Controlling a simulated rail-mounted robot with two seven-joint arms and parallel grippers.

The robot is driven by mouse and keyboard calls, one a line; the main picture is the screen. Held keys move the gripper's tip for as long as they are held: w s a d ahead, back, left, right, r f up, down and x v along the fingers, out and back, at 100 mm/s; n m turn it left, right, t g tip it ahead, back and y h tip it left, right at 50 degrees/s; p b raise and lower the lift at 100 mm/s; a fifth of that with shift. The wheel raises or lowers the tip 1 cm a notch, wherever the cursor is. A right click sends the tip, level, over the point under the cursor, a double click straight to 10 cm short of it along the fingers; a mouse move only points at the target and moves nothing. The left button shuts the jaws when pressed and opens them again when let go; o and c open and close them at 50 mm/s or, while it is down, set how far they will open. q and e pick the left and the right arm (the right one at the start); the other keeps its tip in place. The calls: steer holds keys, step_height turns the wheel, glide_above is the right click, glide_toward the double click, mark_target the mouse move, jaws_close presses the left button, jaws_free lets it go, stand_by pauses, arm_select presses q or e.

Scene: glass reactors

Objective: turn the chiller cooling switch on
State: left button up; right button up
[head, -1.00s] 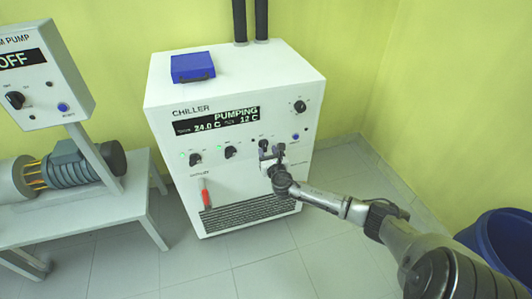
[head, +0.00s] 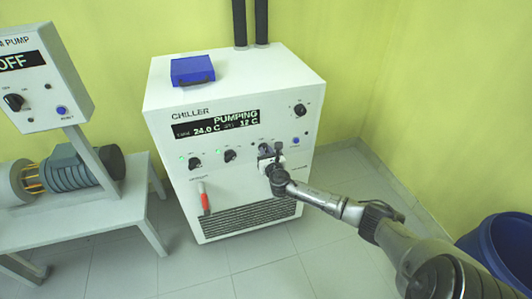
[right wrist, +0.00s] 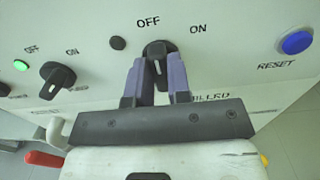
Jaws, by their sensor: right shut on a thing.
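The chiller (head: 222,205) is a white cabinet with a display reading PUMPING, 24.0 C and 12 C. My right gripper (head: 269,148) is at the rightmost knob of its lower row. In the right wrist view, my right gripper (right wrist: 160,75) has its two purple-grey fingers shut on this black knob (right wrist: 158,49), one on each side. OFF and ON are printed above it. The small lamp (right wrist: 118,43) beside the knob is dark. The fingers partly cover the knob, and I cannot tell its exact setting. My left gripper is not in view.
Another OFF/ON knob (right wrist: 57,80) with a lit green lamp (right wrist: 21,65) is to the left. A blue RESET button (right wrist: 296,42) is to the right. A red-handled lever (head: 205,201) hangs on the front. A blue case (head: 192,70) lies on top.

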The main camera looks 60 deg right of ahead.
jaws_close()
steer(key=shift+m, duration=0.3)
steer(key=m, duration=0.3)
steer(key=shift+s, duration=0.1)
steer(key=m, duration=0.5)
steer(key=shift+d+f+m, duration=0.1)
steer(key=shift+m, duration=0.2)
steer(key=shift+m+b, duration=0.4)
steer(key=shift+m, duration=1)
